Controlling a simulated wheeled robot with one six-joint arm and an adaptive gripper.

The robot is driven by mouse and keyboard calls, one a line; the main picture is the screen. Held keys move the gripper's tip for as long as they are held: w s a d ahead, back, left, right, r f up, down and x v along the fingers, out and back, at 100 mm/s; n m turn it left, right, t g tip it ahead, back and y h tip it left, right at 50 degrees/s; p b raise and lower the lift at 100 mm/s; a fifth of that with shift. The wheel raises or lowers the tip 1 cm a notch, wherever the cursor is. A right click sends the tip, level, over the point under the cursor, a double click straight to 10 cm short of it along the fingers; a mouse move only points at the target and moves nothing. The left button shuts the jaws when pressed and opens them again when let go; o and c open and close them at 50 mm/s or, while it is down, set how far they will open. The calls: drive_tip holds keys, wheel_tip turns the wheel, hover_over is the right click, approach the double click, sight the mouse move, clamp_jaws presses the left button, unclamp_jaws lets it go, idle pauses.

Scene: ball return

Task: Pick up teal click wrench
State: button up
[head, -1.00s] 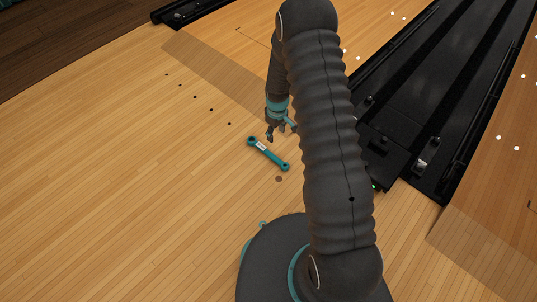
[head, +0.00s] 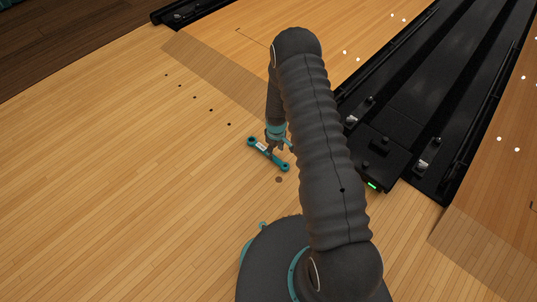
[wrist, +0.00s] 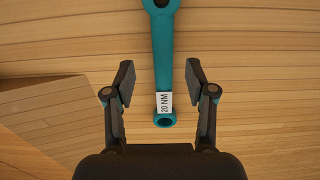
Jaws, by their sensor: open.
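The teal click wrench (head: 281,163) lies flat on the light wood floor, slanting from upper left to lower right in the head view. In the wrist view the wrench (wrist: 163,55) runs top to bottom, with a white "20 NM" label near its lower ringed end. My gripper (head: 271,154) is over the wrench's middle in the head view and hides part of it. In the wrist view my gripper (wrist: 160,78) is open, with one finger on each side of the handle and visible gaps on both sides. Its height above the wrench is hard to tell.
The black ball return track (head: 395,150) with a small green light (head: 373,185) runs along the right. A small dark round spot (head: 279,180) is on the floor near the wrench. The floor to the left is clear.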

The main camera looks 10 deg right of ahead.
sight(274, 157)
wheel_tip(274, 157, down, 4)
drive_tip(key=shift+s+a+f, duration=0.1)
drive_tip(key=shift+a+f, duration=0.05)
clamp_jaws()
idle(0.4)
